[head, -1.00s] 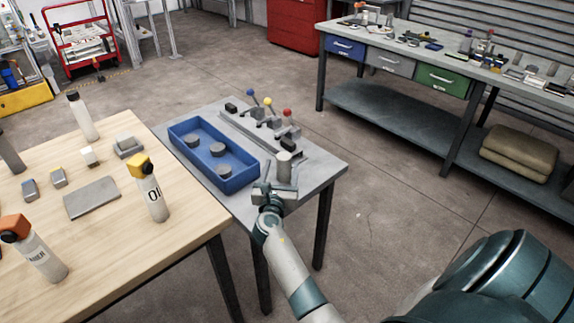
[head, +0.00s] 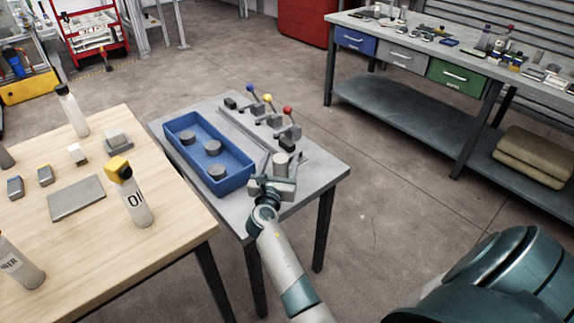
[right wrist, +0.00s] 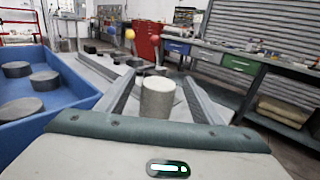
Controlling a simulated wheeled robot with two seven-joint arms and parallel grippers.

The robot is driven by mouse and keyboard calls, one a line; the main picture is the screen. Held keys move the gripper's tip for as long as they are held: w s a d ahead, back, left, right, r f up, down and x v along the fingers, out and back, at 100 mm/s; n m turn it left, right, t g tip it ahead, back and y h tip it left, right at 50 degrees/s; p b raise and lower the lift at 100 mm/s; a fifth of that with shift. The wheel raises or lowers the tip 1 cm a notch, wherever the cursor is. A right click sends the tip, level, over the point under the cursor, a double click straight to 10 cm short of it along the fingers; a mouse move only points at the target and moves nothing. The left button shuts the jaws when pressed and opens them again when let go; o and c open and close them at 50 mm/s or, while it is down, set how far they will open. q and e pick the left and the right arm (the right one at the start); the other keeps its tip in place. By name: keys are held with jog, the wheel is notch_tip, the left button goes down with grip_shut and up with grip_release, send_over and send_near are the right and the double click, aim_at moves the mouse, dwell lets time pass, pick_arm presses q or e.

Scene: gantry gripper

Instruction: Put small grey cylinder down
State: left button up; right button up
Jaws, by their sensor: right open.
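The small grey cylinder (right wrist: 158,97) stands upright between the spread fingers of my right gripper (right wrist: 158,92) in the right wrist view. A gap shows on each side of it, so the fingers look clear of it. In the head view the cylinder (head: 280,163) is at the front right of the small grey table (head: 322,176), to the right of the blue tray. My right gripper (head: 277,172) is open around it, low over the tabletop. The cylinder's base is hidden by the gripper. My left gripper is not in view.
The blue tray (head: 240,177) holds several dark grey discs. Behind the cylinder is a rail with levers (head: 268,98) with blue, yellow and red knobs. A wooden table (head: 100,195) with bottles (head: 131,200) and small blocks stands left. Bare tabletop lies right of the cylinder.

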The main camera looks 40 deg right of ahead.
jog(key=shift+w+d, duration=0.15)
jog(key=shift+w, duration=0.1)
jog(key=shift+s+r, duration=0.15)
jog(key=shift+c, duration=1.3)
grip_shut()
jog(key=shift+r, duration=0.1)
